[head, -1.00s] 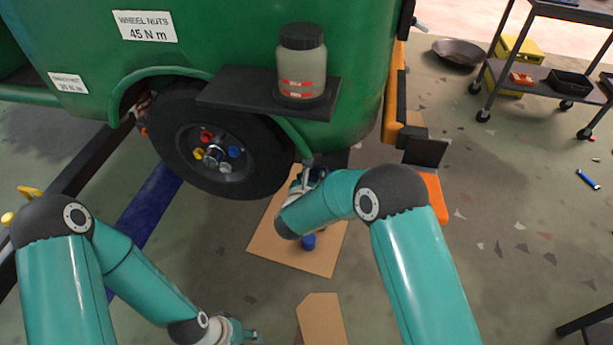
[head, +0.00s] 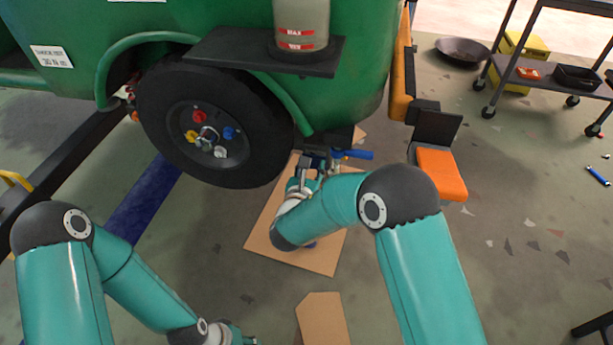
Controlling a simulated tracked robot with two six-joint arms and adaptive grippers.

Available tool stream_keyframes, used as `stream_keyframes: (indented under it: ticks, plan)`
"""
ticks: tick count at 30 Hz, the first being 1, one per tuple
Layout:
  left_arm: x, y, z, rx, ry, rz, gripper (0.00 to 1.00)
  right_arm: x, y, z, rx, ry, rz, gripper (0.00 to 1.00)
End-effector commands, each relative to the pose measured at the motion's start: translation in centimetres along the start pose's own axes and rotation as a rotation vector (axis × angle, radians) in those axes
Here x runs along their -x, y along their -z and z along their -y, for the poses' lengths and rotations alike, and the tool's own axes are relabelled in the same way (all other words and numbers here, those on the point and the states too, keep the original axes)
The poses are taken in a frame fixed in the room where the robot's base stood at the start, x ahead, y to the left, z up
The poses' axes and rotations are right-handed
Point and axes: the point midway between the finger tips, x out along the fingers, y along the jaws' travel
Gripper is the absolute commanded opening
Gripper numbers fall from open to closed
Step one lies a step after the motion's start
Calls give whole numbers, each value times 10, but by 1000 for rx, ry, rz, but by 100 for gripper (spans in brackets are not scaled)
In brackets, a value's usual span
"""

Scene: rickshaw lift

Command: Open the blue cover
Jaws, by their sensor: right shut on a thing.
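My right gripper (head: 310,161) is under the green cart (head: 355,90), just right of its wheel (head: 212,130), above a cardboard sheet (head: 262,232). It is shut on a small dark thing, largely hidden by the fingers. Beside it on the right, a blue lever-like part (head: 357,155) sticks out past a small metal fitting. I cannot tell whether this is the blue cover. Another blue bit shows at the lower edge of my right forearm, mostly hidden. My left gripper (head: 246,339) is low at the bottom edge, partly cut off, with its jaws unclear.
A jar (head: 301,22) stands on the cart's black shelf (head: 225,48), above my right gripper. An orange block (head: 441,174) is to the right. A wheeled trolley (head: 540,80) and a dark pan (head: 461,50) stand farther back. Floor between is mostly clear.

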Motion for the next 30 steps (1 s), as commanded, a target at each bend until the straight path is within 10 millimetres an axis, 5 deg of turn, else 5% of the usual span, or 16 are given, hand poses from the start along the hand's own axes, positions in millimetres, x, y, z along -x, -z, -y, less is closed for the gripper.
stream_keyframes:
  ticks: [1, 3, 15, 30]
  plan:
    - [-24, 0, 9, 0, 0, 0, 40, 1, 16, -4, 3, -13, 31, 0]
    - [-40, 0, 15, 0, 0, 0, 40, 3, 19, -5, 3, -13, 78, 0]
    - [-110, 1, 40, 0, 0, 0, 40, 11, 30, -4, 2, -13, 308, 0]
    - [-130, 1, 47, 0, 0, 0, 40, 14, 29, -5, 3, -14, 399, 0]
